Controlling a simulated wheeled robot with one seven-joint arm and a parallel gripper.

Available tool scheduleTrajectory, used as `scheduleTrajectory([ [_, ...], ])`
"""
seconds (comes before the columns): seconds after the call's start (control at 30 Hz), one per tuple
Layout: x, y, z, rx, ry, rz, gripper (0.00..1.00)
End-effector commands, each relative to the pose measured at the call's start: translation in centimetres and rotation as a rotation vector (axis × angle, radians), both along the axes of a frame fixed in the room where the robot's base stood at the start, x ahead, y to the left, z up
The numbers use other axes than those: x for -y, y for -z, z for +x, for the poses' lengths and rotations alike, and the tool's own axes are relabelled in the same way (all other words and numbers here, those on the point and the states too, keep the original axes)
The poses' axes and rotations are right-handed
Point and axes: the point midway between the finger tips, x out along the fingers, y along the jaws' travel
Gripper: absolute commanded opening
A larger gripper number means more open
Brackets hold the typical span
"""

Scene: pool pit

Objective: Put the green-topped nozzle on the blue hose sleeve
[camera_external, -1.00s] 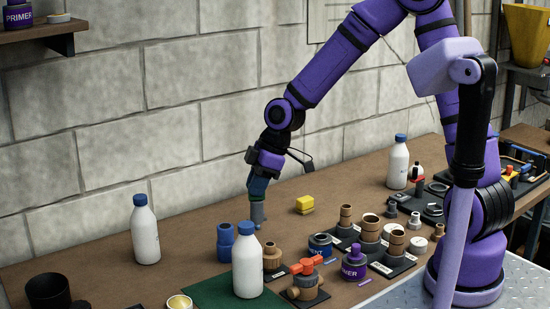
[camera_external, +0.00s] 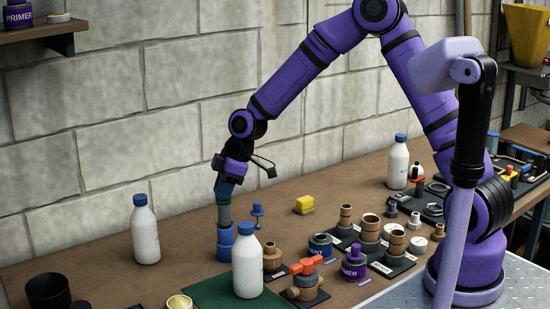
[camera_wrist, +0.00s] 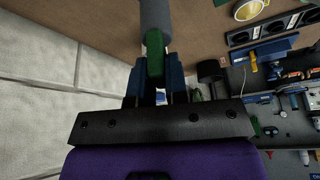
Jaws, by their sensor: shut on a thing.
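My gripper (camera_external: 225,189) is shut on the green-topped nozzle (camera_external: 224,214), holding it by its green top. The nozzle hangs upright, its grey body pointing down. Its lower end meets the top of the blue hose sleeve (camera_external: 225,244), which stands upright on the bench; I cannot tell whether it is inside, resting on it or just above. In the wrist view the nozzle's green top (camera_wrist: 155,62) is between the fingers and its grey body reaches the top edge; the sleeve is not visible there.
A white blue-capped bottle (camera_external: 247,270) stands close to the sleeve's right, on a green mat (camera_external: 205,292). Another bottle (camera_external: 145,235) stands to the left.

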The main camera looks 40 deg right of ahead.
Motion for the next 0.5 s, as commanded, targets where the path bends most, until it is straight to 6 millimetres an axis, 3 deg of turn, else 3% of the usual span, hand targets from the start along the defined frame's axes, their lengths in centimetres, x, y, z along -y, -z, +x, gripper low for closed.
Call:
scheduleTrajectory([
  [0.37,0.02,0.38,-0.01,0.0,0.0,0.0,0.0],
  [0.4,0.02,0.39,-0.01,0.001,-0.001,0.0,0.19],
  [0.5,0.02,0.37,-0.01,0.001,-0.001,0.0,0.4],
])
